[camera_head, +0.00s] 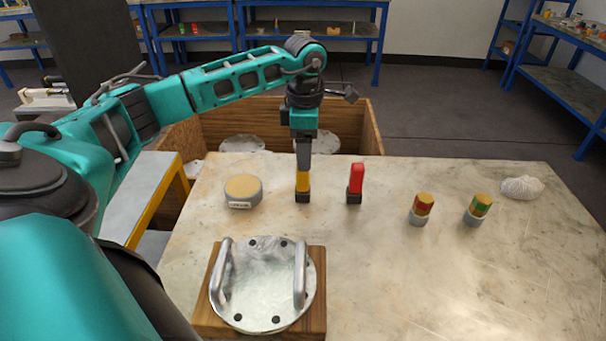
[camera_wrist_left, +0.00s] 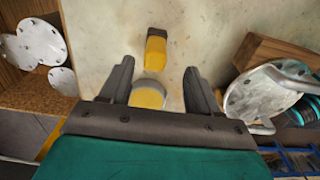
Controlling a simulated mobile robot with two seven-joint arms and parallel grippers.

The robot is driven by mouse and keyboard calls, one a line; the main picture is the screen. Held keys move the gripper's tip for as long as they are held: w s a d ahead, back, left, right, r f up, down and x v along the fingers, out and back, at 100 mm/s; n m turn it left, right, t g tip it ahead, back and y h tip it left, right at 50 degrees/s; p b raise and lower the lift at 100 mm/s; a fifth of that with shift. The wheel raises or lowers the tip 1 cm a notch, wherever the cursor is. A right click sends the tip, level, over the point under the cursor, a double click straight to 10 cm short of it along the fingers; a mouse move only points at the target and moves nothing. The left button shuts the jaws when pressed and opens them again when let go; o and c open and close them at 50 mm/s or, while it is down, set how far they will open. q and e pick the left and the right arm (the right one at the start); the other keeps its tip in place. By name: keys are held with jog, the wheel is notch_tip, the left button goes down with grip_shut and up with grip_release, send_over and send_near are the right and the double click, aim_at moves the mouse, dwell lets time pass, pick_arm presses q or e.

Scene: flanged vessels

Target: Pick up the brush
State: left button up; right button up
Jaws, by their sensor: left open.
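Two upright brush-like things with dark bases stand on the pale table: a yellow one (camera_head: 303,186) and a red one (camera_head: 355,178) to its right. The yellow one also shows in the left wrist view (camera_wrist_left: 155,50), just beyond and between the fingertips, dark end at the top. The red one is not in that view. My left gripper (camera_head: 303,165) points down above the yellow one and overlaps its top in the head view. It is open with nothing between its fingers (camera_wrist_left: 158,72). I cannot tell the exact gap. My right gripper is out of view.
A grey tin with a yellow top (camera_head: 243,190) stands left of the yellow thing. A round flange with two handles (camera_head: 262,285) lies on a wooden board in front. Two banded cylinders (camera_head: 421,209) (camera_head: 478,209) and a white lump (camera_head: 522,188) are at right. A wooden crate (camera_head: 355,115) is behind.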

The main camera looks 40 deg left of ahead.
pick_arm(q)
jog(key=f, duration=0.5)
jog(key=shift+w+a+f, duration=0.1)
jog(key=shift+a, duration=0.25)
jog(key=c, duration=1)
jog(key=shift+c, duration=0.2)
notch_tip(320, 180, up, 20)
jog(key=p, duration=0.1)
